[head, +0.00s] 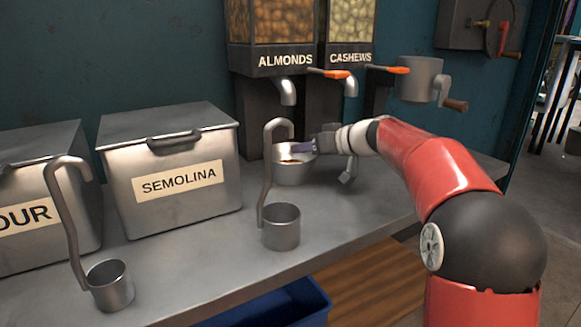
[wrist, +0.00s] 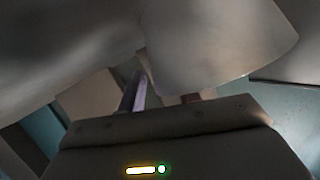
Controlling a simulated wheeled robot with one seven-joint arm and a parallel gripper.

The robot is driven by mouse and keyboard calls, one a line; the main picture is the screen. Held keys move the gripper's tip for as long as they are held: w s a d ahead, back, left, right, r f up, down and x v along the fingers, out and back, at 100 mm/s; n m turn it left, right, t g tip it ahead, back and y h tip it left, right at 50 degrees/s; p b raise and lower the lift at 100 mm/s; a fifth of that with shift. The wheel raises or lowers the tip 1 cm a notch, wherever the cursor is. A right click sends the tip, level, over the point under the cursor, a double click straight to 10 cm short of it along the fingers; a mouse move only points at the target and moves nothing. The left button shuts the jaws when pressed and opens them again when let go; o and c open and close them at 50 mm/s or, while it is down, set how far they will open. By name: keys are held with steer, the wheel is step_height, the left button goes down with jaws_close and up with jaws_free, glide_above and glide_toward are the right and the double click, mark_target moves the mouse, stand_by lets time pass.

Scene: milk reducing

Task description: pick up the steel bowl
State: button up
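The steel bowl (head: 293,173) stands upright on the metal counter below the nut dispensers, with something brownish inside. It is partly hidden behind a ladle's hooked handle. My gripper (head: 308,146) is at the bowl's right rim, reaching in from the right. In the wrist view, a large grey curved metal surface, apparently the bowl (wrist: 215,50), fills the upper part. One purplish finger (wrist: 138,92) shows beside its edge; the other is mostly hidden behind it. The fingers stand apart, with the bowl's wall seemingly between them. I cannot tell whether they touch it.
A steel ladle (head: 281,228) stands just in front of the bowl; another ladle (head: 110,287) is at the front left. The semolina bin (head: 190,213) is left of the bowl. The almond dispenser spout (head: 288,92) hangs above. A grinder (head: 421,80) is on the wall at right.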

steer(key=shift+c, duration=0.4)
jaws_close()
steer(key=shift+r, duration=0.1)
